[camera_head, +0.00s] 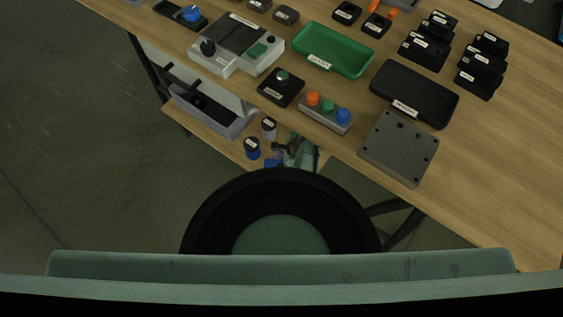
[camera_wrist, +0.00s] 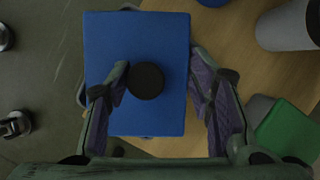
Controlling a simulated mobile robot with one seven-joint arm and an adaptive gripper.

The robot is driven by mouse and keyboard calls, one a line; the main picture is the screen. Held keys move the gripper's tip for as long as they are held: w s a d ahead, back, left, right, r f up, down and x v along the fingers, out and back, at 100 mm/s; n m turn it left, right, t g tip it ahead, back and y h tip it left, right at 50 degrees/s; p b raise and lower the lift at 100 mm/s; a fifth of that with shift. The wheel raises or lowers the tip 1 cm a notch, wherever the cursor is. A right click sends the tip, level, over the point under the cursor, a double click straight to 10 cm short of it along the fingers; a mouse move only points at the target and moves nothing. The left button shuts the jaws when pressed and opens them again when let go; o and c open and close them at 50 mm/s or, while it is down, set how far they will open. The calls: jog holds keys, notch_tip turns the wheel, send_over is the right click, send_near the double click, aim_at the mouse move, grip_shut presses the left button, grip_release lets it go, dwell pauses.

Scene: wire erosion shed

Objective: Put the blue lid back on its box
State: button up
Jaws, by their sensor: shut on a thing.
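The blue lid (camera_wrist: 110,50) is a flat rectangle with a round black knob (camera_wrist: 147,80) on top, and fills the middle of the wrist view. My gripper (camera_wrist: 158,85) has a finger on either side of the knob and is shut on the lid; the exact contact is hard to see. In the head view, my gripper (camera_head: 284,150) is low beyond the front edge of the table, and a small part of the blue lid (camera_head: 272,162) shows beside it. I cannot make out the lid's box; it may be hidden under the lid.
The table above holds a button box (camera_head: 327,122), a green tray (camera_head: 355,68) and a grey plate (camera_head: 399,150).

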jog(key=o, duration=1.5)
jog(key=shift+o, duration=0.2)
jog(key=o, duration=0.4)
jog(key=shift+o, duration=0.2)
jog(key=shift+r, duration=0.1)
notch_tip(320, 180, up, 5)
jog(key=p, duration=0.5)
jog(key=shift+p, duration=0.35)
jog(key=shift+r, duration=0.9)
jog(key=shift+c, duration=0.4)
